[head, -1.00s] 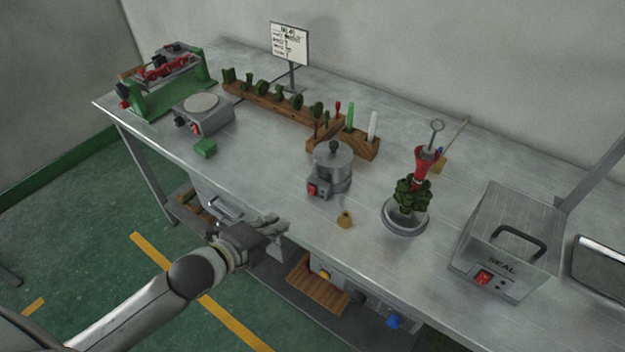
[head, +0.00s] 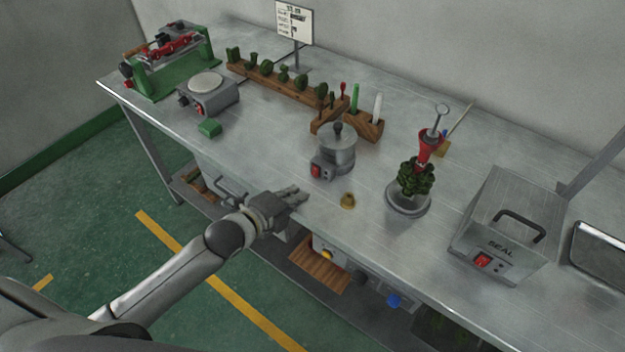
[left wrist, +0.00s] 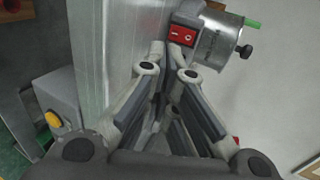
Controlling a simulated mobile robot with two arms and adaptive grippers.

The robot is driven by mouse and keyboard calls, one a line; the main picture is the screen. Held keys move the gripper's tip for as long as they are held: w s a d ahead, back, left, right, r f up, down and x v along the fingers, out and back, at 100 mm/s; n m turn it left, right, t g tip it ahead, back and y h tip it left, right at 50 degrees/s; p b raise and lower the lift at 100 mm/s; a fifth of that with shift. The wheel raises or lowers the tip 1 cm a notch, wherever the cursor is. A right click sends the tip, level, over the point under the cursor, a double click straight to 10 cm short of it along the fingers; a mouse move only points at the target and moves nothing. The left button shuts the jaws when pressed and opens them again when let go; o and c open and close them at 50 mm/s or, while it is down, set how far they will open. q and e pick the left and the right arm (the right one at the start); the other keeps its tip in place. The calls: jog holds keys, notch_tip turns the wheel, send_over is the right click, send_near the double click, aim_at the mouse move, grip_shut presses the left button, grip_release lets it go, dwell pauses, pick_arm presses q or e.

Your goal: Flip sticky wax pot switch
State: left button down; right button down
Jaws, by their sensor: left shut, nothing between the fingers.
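The sticky wax pot (head: 339,151) is a small grey metal pot with a black-knobbed lid, standing near the front edge of the bench. Its red rocker switch (head: 316,171) is on the front of its base. My left gripper (head: 299,194) is shut and empty, just in front of and below the switch in the picture, apart from it. In the left wrist view the pot (left wrist: 222,42) and its red switch (left wrist: 184,35), marked with a line and a circle, lie just beyond the closed fingertips (left wrist: 168,50). My right gripper is not in view.
A small brass piece (head: 348,201) sits right of my left gripper. A wax tree on a round base (head: 408,198) and a SEAL box (head: 505,222) with another red switch stand right. A wooden rack (head: 285,90) is behind. A hotplate (head: 208,93) and green block (head: 209,128) are left.

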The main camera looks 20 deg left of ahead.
aim_at(321, 172)
pick_arm(q)
jog(key=x, duration=0.4)
jog(key=r+p+x, duration=0.1)
jog(key=x, duration=0.2)
jog(key=shift+w+d, duration=0.15)
jog(key=shift+w, duration=0.15)
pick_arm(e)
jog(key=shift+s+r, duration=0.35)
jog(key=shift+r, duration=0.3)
